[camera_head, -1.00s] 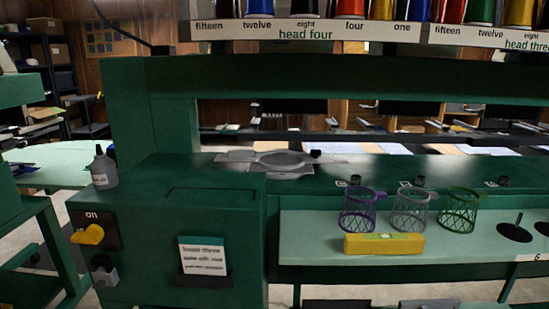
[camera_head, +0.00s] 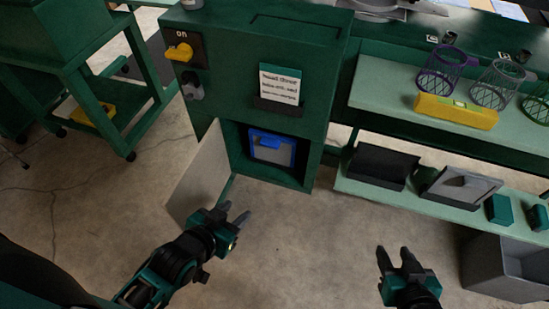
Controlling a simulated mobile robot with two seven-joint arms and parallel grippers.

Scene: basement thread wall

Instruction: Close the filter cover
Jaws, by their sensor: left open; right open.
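The filter cover (camera_head: 203,172) is a pale panel swung open at the lower left of the green machine cabinet (camera_head: 262,45). It stands out from the left side of a dark opening. Inside the opening sits a blue-framed filter (camera_head: 272,148) with a grey face. My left gripper (camera_head: 234,216) is open and empty, near the cover's lower right edge in the picture; I cannot tell whether it touches the cover. My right gripper (camera_head: 392,254) is open and empty above the floor, to the right of the opening and well apart from the cover.
A yellow knob (camera_head: 179,52) marked "on" and a card (camera_head: 279,84) are on the cabinet front. At right, a shelf (camera_head: 358,181) holds dark trays, with a grey bin (camera_head: 505,268) below. Bare concrete floor (camera_head: 310,235) lies between my grippers.

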